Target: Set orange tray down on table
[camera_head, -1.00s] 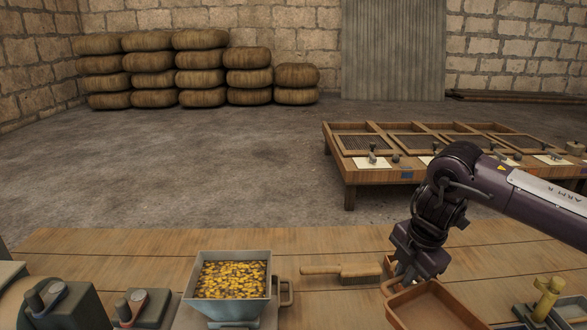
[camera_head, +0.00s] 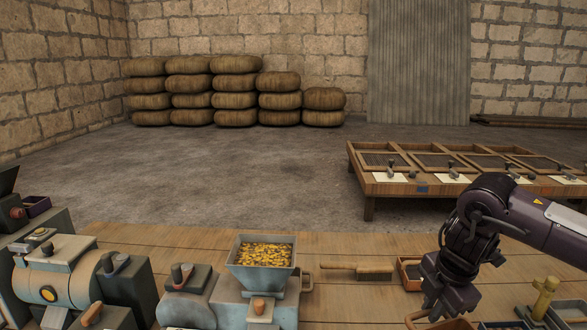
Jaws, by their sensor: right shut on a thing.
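The orange-brown tray (camera_head: 449,325) is at the bottom edge of the head view, right of centre. Only its rim and a small part show; the rest is cut off by the frame. My right gripper (camera_head: 436,306) points down and is shut on the tray at its far side. Whether the tray touches the wooden table (camera_head: 347,300) cannot be told. My left gripper is out of view.
A grey hopper of yellow grains (camera_head: 262,262) stands on a machine left of centre. A wooden-handled brush (camera_head: 358,270) and another small tray (camera_head: 407,274) lie behind my gripper. A yellow-topped fitting (camera_head: 545,290) stands to the right. Bare table lies between hopper and tray.

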